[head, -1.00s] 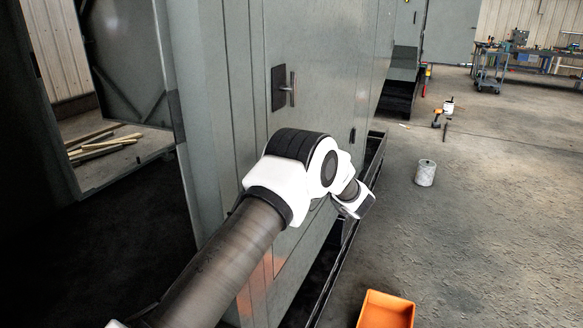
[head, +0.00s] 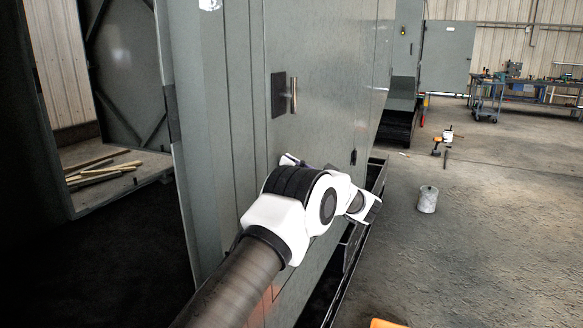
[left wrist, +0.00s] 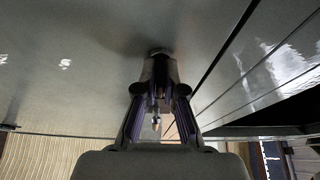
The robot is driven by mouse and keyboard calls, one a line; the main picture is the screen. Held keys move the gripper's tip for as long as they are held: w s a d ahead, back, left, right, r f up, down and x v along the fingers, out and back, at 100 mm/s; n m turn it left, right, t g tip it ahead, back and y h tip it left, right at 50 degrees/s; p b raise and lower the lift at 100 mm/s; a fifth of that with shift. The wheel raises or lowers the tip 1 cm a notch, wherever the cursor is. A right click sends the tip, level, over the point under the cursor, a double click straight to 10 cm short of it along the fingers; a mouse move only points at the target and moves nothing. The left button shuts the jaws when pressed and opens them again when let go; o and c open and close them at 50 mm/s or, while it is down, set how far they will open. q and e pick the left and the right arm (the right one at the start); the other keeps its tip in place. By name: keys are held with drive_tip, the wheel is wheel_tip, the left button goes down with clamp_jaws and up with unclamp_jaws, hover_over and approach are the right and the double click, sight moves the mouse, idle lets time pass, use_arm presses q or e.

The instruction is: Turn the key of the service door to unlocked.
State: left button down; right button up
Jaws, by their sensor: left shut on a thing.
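The grey door panel (head: 318,110) of the enclosure has a dark plate with a bar handle (head: 283,94). My left arm crosses in front of its lower part in the head view. My left gripper (left wrist: 158,62) is at the panel in the left wrist view, its fingers closed together on a small dark round piece (left wrist: 158,50) on the surface, which looks like the lock with its key. The key's shape and turn angle are hidden by the fingers. In the head view the lock is hidden behind my arm. My right gripper is not in view.
An open bay with wooden slats (head: 105,172) lies at the left. A dark rail (head: 360,235) runs along the enclosure's foot. Tool carts stand far back.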

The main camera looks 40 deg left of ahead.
use_arm(q)
drive_tip(key=shift+f, duration=0.15)
drive_tip(key=c, duration=1.3)
unclamp_jaws()
drive_tip(key=shift+a, duration=0.1)
drive_tip(key=v, duration=0.7)
drive_tip(key=shift+d, duration=0.25)
drive_tip(key=shift+w, duration=0.1)
